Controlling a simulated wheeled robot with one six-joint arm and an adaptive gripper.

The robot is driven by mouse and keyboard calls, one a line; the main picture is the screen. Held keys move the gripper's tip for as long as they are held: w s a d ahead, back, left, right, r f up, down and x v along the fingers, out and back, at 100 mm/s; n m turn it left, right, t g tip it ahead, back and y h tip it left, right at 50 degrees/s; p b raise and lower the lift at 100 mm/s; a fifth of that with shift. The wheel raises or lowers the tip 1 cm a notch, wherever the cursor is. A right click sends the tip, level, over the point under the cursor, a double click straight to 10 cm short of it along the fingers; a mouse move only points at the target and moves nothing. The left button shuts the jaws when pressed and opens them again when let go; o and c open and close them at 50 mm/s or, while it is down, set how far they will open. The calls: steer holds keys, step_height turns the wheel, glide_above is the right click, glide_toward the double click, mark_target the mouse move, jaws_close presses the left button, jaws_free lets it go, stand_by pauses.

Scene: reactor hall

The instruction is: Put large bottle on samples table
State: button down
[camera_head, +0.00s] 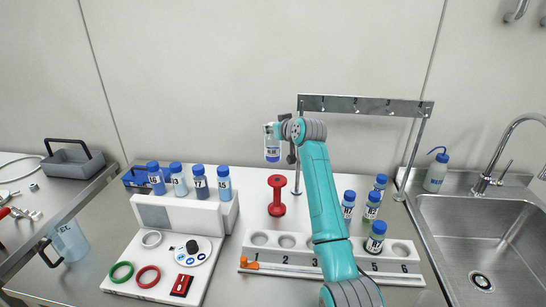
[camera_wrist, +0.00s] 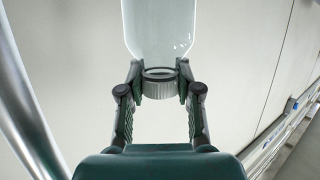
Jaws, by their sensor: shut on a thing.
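My gripper (camera_wrist: 158,88) is shut on the neck and cap of a clear bottle (camera_wrist: 158,28) in the wrist view. In the head view the same bottle (camera_head: 272,145), with blue liquid and a label, hangs upright in the air from my gripper (camera_head: 281,131), in front of the back wall. It is above the rear of the worktop, left of the metal rack. No table marked as a samples table can be made out.
A white rack (camera_head: 334,262) with numbered holes stands below my arm. Several blue-capped bottles stand left and right. A red spool (camera_head: 277,196) stands under the held bottle. A metal rail frame (camera_head: 365,105) is close to my gripper. A sink (camera_head: 480,240) is at right.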

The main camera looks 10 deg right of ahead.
mark_target(276, 157)
step_height(276, 157, down, 11)
steer(key=shift+r, duration=0.1)
steer(key=c, duration=0.8)
jaws_free()
